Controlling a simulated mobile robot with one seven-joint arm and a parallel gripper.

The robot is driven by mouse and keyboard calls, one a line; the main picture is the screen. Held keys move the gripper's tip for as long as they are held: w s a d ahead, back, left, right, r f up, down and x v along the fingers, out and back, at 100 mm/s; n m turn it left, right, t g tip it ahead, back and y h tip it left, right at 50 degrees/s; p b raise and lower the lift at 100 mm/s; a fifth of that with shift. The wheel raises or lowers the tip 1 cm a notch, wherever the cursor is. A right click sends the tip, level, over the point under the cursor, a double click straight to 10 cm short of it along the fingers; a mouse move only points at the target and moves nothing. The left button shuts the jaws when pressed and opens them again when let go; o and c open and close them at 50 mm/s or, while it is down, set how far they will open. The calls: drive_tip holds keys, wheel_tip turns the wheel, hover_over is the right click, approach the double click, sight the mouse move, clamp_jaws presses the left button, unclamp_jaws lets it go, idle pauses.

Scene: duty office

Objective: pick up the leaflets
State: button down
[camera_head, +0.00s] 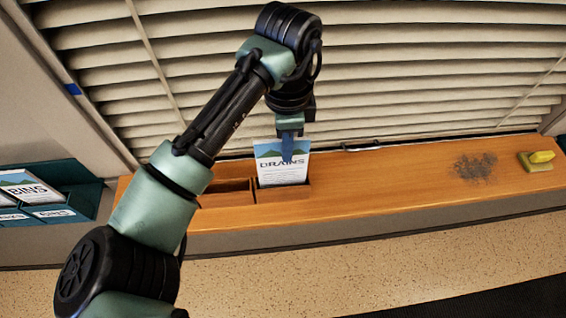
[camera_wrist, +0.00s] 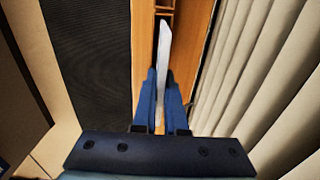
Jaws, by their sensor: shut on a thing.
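The leaflets (camera_head: 281,170), a white stack with a blue and green top and the word "DRAINS", stand upright in a compartment of a wooden holder (camera_head: 283,194) on the sill. My gripper (camera_head: 288,152) comes down from above onto their top edge. In the wrist view the leaflets (camera_wrist: 163,65) show edge-on as a thin white strip between the two blue fingers of my gripper (camera_wrist: 161,82). The fingers are shut on the leaflets. The lower part of the leaflets is hidden by the holder's front.
The wooden sill (camera_head: 400,178) runs along closed blinds (camera_head: 420,70). A compartment left of the leaflets looks empty. A dark smudge (camera_head: 474,167) and a yellow sponge-like block (camera_head: 540,158) lie at the right. A teal rack (camera_head: 75,210) with "BINS" leaflets (camera_head: 28,189) stands far left.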

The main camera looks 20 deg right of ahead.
wheel_tip(320, 180, up, 10)
drive_tip(key=shift+r+b, duration=0.1)
drive_tip(key=shift+b, duration=0.85)
drive_tip(key=c, duration=1.5)
unclamp_jaws()
clamp_jaws()
